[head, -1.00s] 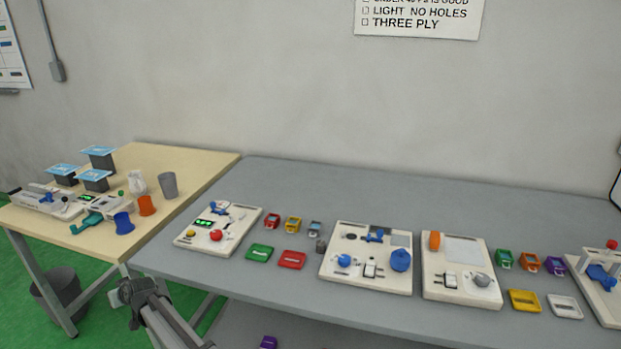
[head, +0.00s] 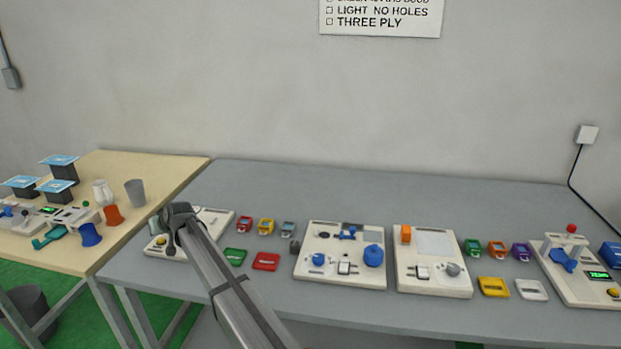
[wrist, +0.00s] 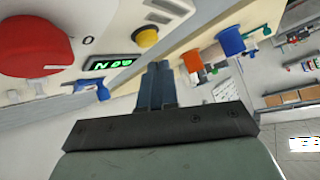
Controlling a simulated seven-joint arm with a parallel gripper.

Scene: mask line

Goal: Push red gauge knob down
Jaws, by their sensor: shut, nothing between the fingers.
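The large round red knob (wrist: 35,45) shows at the upper left of the wrist view, on a white panel (wrist: 110,15), cut off by the frame edge. My gripper (wrist: 158,72) is shut and empty, with its fingers together to the right of the knob and apart from it in the picture. In the head view, my gripper (head: 160,225) is over the leftmost white panel (head: 213,218) on the grey table. My arm hides much of that panel and the red knob there.
A yellow button (wrist: 145,37) and a lit green display (wrist: 112,62) are near the knob. Green (head: 235,256) and red (head: 265,261) trays lie right of the panel. Another panel (head: 310,270) stands further right. Blue (head: 90,235) and orange (head: 113,215) cups stand on the wooden table.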

